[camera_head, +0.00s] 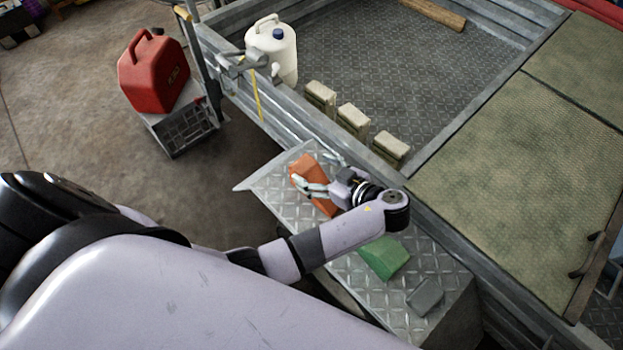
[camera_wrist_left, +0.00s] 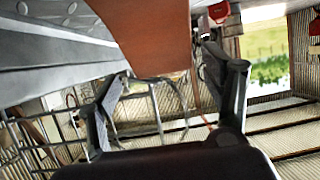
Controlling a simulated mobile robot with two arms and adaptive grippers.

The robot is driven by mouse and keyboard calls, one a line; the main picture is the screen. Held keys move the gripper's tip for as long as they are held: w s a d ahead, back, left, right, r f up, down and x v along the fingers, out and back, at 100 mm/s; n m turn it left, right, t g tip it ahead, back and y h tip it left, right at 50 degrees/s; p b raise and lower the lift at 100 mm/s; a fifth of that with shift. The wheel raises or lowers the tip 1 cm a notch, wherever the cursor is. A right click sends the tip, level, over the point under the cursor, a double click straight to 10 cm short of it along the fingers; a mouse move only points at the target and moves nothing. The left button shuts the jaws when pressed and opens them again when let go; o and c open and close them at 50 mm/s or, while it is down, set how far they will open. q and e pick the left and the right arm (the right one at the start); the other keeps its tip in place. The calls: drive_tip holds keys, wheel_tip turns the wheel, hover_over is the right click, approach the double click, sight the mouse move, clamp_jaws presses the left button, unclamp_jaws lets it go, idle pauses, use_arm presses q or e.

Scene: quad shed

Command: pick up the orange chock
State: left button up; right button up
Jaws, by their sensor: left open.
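The orange chock (camera_head: 304,166) lies on the diamond-plate step beside the trailer, towards its far left end. My left gripper (camera_head: 300,186) is at the chock, its fingers covering part of it in the head view. In the left wrist view the chock (camera_wrist_left: 150,35) fills the upper middle, with the open left gripper's fingers (camera_wrist_left: 165,68) on either side of its lower part. Whether the fingers touch it cannot be told. My right gripper is not in view.
The step (camera_head: 275,183) also holds a green chock (camera_head: 384,257) and a grey block (camera_head: 425,297). Several pale blocks (camera_head: 352,120) line the trailer bed's near edge. A white jug (camera_head: 272,48) stands in its corner. A red fuel can (camera_head: 153,72) sits on a grey crate (camera_head: 185,132) at left.

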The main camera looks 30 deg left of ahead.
sight(301, 166)
use_arm(q)
drive_tip(key=x, duration=0.3)
drive_tip(key=p+x, duration=0.1)
drive_tip(key=x, duration=0.1)
drive_tip(key=shift+s+a+f, duration=0.15)
drive_tip(key=shift+a+f, duration=0.15)
drive_tip(key=shift+f, duration=0.1)
drive_tip(key=shift+c, duration=0.5)
drive_tip(key=c, duration=1.4)
drive_tip(key=shift+r, duration=0.1)
drive_tip(key=shift+c, duration=0.2)
